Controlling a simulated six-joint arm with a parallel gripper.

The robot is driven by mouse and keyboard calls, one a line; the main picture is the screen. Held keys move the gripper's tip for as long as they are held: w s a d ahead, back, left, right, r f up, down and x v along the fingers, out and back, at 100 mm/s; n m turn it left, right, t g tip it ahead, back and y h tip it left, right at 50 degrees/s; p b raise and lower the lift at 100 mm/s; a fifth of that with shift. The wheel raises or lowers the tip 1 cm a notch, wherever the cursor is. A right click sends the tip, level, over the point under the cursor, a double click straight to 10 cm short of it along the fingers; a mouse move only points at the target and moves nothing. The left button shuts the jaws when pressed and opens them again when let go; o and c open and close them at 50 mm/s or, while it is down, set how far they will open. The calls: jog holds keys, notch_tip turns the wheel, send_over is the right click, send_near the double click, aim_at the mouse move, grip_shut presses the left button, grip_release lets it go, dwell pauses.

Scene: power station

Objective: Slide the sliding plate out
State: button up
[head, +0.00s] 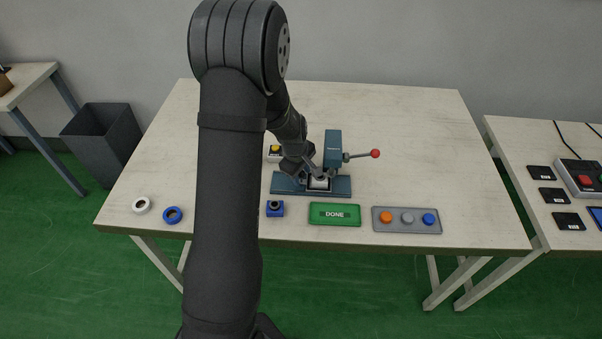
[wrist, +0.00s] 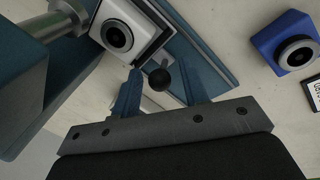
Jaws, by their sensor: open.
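The blue press (head: 333,150) stands on a blue base (head: 340,186) in the middle of the table, with a red-knobbed lever (head: 375,153) on its right. The sliding plate sits in the base under a white block with a round dark ring (wrist: 118,36); in the head view the block (head: 319,183) is partly hidden by my arm. A black ball knob (wrist: 159,79) shows beside the block in the wrist view. My gripper (wrist: 162,88) is open, with one finger on each side of the knob and visible space between. My fingertips are hard to make out in the head view.
A blue block with a ring (head: 275,208), a green DONE sign (head: 334,214) and a grey three-button panel (head: 407,220) lie along the front edge. White (head: 141,205) and blue (head: 172,215) rings lie at front left. A yellow button (head: 275,150) is behind my arm. The table's right side is clear.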

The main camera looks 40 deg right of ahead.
jog(key=shift+f, duration=0.15)
jog(key=shift+c, duration=0.4)
grip_shut()
jog(key=w+a, duration=0.6)
jog(key=shift+o, duration=0.4)
grip_release()
jog(key=a+r, duration=0.3)
jog(key=r, duration=1.4)
jog(key=shift+s, duration=0.35)
